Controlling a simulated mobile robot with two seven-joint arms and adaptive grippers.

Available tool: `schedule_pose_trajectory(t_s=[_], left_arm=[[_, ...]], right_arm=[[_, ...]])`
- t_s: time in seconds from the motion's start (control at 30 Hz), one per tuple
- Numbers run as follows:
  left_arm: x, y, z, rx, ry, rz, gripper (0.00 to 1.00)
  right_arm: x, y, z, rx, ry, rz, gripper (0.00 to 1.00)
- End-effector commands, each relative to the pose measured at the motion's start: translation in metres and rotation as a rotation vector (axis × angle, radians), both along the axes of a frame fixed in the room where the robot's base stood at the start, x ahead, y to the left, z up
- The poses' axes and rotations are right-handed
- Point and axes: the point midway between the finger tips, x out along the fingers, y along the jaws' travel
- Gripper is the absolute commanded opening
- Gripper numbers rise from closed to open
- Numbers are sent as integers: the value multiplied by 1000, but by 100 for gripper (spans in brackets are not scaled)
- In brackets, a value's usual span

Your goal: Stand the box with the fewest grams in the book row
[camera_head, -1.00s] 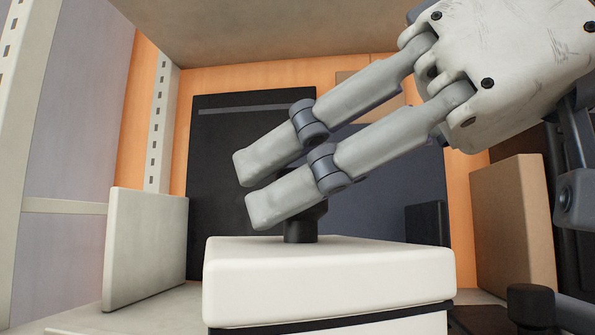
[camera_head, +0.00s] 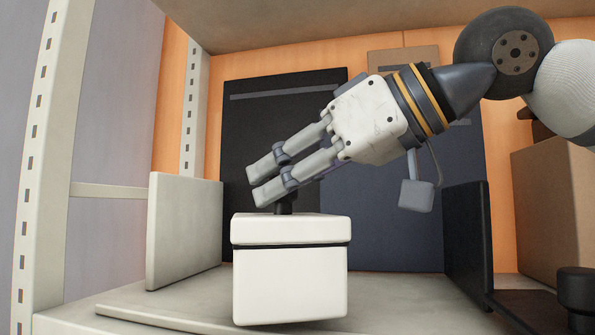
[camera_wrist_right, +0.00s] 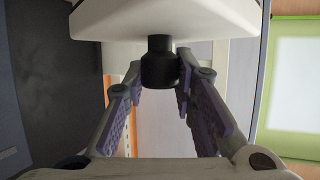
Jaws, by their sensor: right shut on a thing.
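A white box (camera_head: 290,285) with a black band under its lid and a black knob (camera_head: 284,206) on top is in the middle of the head view. My right gripper (camera_head: 268,184) is shut on the knob, and the box hangs upright below it. The wrist view shows the knob (camera_wrist_right: 158,62) between the fingers and the white box (camera_wrist_right: 165,22) beyond. No gram figure is legible on its visible faces. Behind stand a tall black book-like panel (camera_head: 250,130) and a dark blue-grey one (camera_head: 390,240). My left gripper is out of view.
A white upright panel (camera_head: 183,235) stands left of the box and a dark upright panel (camera_head: 467,235) to its right. A brown carton (camera_head: 550,205) is at far right, with another black knob (camera_head: 577,290) in front. A shelf post (camera_head: 45,150) borders the left.

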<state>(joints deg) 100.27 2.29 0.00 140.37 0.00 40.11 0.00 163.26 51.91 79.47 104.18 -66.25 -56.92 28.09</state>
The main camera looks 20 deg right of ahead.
Motion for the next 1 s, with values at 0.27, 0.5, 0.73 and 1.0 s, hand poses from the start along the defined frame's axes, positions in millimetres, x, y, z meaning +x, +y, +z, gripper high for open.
schedule_pose_trajectory(t_s=[0.27,0.5,0.73,1.0], left_arm=[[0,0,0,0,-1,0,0],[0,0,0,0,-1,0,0],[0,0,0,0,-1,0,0],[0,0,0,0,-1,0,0]], right_arm=[[40,-2,1,3,-2,1,0],[54,-3,-7,0,-4,1,0],[53,-3,-11,2,-4,0,0],[53,-3,-11,2,-4,1,0]])
